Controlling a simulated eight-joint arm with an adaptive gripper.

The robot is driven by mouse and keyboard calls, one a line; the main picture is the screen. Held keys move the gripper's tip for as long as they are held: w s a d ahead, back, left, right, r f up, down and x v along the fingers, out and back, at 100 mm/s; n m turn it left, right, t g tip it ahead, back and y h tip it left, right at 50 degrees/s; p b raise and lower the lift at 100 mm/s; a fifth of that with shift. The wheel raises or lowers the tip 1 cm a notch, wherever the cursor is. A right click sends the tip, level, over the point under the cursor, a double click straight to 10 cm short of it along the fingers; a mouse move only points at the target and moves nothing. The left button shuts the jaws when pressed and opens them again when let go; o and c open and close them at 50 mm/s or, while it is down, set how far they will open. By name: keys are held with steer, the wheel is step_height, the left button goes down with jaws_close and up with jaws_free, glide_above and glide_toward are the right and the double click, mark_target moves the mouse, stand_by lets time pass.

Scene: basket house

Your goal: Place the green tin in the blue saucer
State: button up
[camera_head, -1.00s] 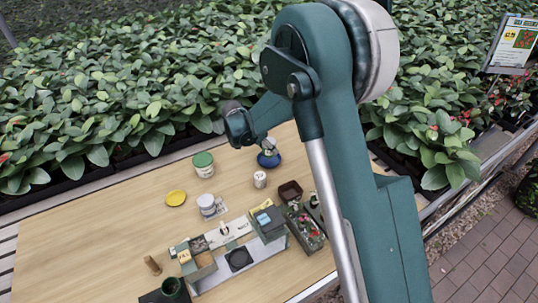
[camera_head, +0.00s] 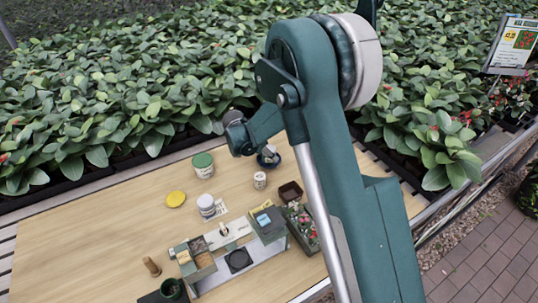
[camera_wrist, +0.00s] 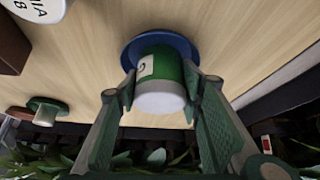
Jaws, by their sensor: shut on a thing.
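The green tin (camera_wrist: 160,87) is between my gripper's fingers (camera_wrist: 162,92) in the wrist view, with a pale end towards the camera and a white label on its side. My gripper is shut on it. The blue saucer (camera_wrist: 184,44) lies on the table just behind the tin, which covers much of it. I cannot tell whether the tin touches the saucer. In the head view my gripper (camera_head: 268,152) is over the blue saucer (camera_head: 266,163) near the table's far edge, and the tin is hard to make out there.
A small white tin (camera_head: 260,181) stands nearby; its lettered side shows in the wrist view (camera_wrist: 38,7).

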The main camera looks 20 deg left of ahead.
steer(key=shift+f, duration=0.1)
steer(key=o, duration=0.8)
steer(key=shift+c, duration=0.2)
steer(key=p+v, duration=0.1)
steer(key=v, duration=1.1)
steer(key=shift+p, duration=0.4)
steer(key=shift+d, duration=0.1)
